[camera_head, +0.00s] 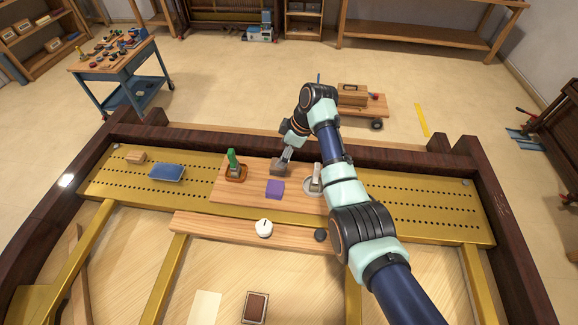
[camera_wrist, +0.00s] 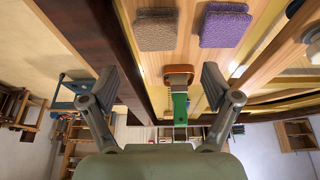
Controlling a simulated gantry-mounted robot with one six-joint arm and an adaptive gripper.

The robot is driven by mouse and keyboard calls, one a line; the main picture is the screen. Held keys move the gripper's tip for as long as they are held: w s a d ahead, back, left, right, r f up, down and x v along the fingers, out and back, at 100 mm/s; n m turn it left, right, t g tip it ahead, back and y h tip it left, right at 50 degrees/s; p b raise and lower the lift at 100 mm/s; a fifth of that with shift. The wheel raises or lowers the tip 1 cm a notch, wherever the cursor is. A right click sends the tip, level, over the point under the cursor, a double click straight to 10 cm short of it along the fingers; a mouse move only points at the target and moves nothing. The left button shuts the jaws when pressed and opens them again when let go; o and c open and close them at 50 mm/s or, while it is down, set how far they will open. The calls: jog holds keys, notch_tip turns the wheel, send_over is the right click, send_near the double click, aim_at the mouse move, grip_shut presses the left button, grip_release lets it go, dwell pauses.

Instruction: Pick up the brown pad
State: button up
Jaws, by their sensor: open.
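The brown pad (camera_wrist: 157,29) is a square, rough-textured grey-brown piece at the top of the wrist view. It lies on a wooden board beside a purple pad (camera_wrist: 225,25), with a gap between them. In the head view the brown pad (camera_head: 281,169) shows on the board just below my gripper (camera_head: 287,156), which partly covers its far side. In the wrist view my gripper (camera_wrist: 162,85) has its fingers wide apart with nothing between them. The pad lies ahead of the fingertips, apart from them.
A green-handled tool on a brown base (camera_head: 236,172) stands left of the brown pad. A white-handled piece on a round base (camera_head: 313,186) stands right of it. A blue block (camera_head: 167,172) and a tan block (camera_head: 135,157) lie farther left on the gold perforated rail (camera_head: 100,186).

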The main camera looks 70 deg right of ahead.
aim_at(275, 171)
jog(key=shift+s+d+f, duration=0.15)
jog(key=shift+f, duration=0.45)
jog(key=shift+s+d+f, duration=0.1)
jog(key=shift+d+f, duration=0.05)
jog(key=shift+f, duration=0.4)
jog(key=b+x, duration=0.2)
jog(key=x, duration=0.4)
jog(key=shift+w+a, duration=0.1)
jog(key=shift+w, duration=0.05)
jog(key=shift+r, duration=0.1)
jog(key=shift+c, duration=0.3)
jog(key=c, duration=1.1)
